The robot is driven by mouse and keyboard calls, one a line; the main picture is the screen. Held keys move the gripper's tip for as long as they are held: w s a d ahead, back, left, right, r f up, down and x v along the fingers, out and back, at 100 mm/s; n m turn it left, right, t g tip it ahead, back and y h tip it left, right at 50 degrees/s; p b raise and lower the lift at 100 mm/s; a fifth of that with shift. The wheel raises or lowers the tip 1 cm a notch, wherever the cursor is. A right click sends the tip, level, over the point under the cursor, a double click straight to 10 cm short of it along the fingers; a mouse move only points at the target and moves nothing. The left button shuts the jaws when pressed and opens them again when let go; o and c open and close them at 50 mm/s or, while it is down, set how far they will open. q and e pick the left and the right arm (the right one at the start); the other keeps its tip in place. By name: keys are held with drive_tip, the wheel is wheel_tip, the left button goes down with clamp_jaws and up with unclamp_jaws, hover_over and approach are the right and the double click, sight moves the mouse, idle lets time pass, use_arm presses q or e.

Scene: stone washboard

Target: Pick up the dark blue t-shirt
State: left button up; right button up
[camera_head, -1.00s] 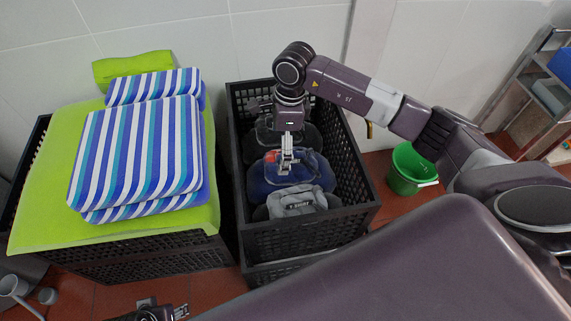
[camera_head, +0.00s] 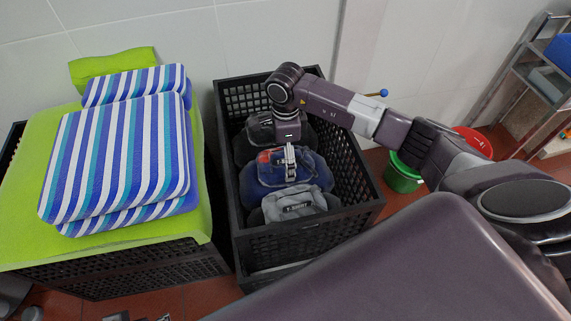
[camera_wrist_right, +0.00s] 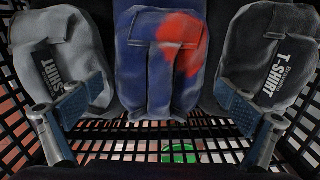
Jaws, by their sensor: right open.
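The dark blue t-shirt (camera_head: 313,177) is folded, with a red patch, in the black crate (camera_head: 368,204). It lies between a black t-shirt (camera_head: 246,143) and a grey t-shirt (camera_head: 296,203). My right gripper (camera_head: 290,166) points down over the blue t-shirt and hides part of it. In the right wrist view, the blue t-shirt (camera_wrist_right: 150,70) is centred between the open, empty fingers (camera_wrist_right: 158,97). The fingertips appear over the neighbouring grey (camera_wrist_right: 55,35) and dark (camera_wrist_right: 270,45) t-shirts. Only scraps of my left gripper (camera_head: 140,318) show at the bottom edge.
The crate's perforated walls rise around the t-shirts. To the left, striped cushions (camera_head: 120,160) lie on a green cover (camera_head: 30,215) over another black crate. A green bucket (camera_head: 402,178) and a red one (camera_head: 476,142) stand right of the crate. A shelf (camera_head: 530,80) is at far right.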

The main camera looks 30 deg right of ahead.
drive_tip(key=shift+f, duration=0.25)
drive_tip(key=c, duration=1)
drive_tip(key=shift+c, duration=0.8)
drive_tip(key=shift+r, duration=0.2)
